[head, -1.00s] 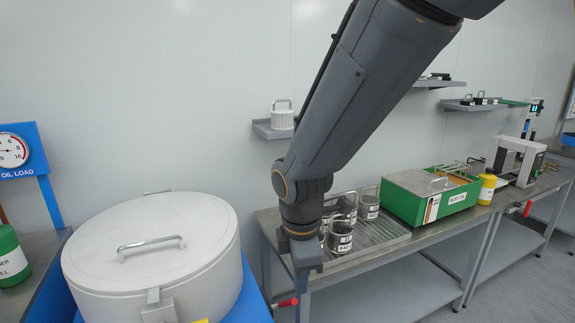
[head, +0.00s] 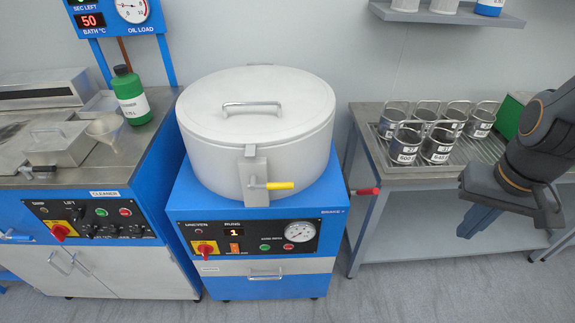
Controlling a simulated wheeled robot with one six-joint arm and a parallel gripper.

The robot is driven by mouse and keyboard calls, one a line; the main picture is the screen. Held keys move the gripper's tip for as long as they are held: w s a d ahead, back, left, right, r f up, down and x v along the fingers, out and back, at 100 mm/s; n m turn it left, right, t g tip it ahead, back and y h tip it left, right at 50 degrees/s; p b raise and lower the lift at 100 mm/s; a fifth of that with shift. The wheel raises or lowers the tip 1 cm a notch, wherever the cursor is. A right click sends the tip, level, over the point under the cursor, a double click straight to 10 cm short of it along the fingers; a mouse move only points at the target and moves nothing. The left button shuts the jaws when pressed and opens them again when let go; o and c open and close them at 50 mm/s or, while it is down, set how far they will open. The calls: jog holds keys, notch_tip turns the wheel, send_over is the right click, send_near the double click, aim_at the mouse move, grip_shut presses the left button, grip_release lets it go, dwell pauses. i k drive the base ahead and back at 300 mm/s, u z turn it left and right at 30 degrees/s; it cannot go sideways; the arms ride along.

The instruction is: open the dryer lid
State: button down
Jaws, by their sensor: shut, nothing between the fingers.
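The dryer is a round white drum (head: 210,150) on a blue base (head: 185,210) in the middle of the head view. Its flat white lid (head: 295,90) lies closed on top, with a silver bar handle (head: 252,105). A metal latch plate (head: 254,165) with a yellow lever (head: 280,186) sits at the drum's front. My gripper (head: 481,222) is at the right, well apart from the dryer, low in front of the bench. It is shut and empty; its fingertips show only partly.
A cleaner unit (head: 95,205) with a green bottle (head: 131,100) stands close to the dryer's left. A bench (head: 400,172) with several labelled metal cups (head: 437,142) stands to its right. A red-tipped lever (head: 366,191) sticks out between them. The floor in front (head: 330,300) is clear.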

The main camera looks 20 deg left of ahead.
aim_at(261, 98)
jog(key=u, duration=1.55)
jog(key=k, duration=0.5)
jog(key=u, duration=0.85)
jog(key=i, duration=0.75)
jog(key=z, duration=0.55)
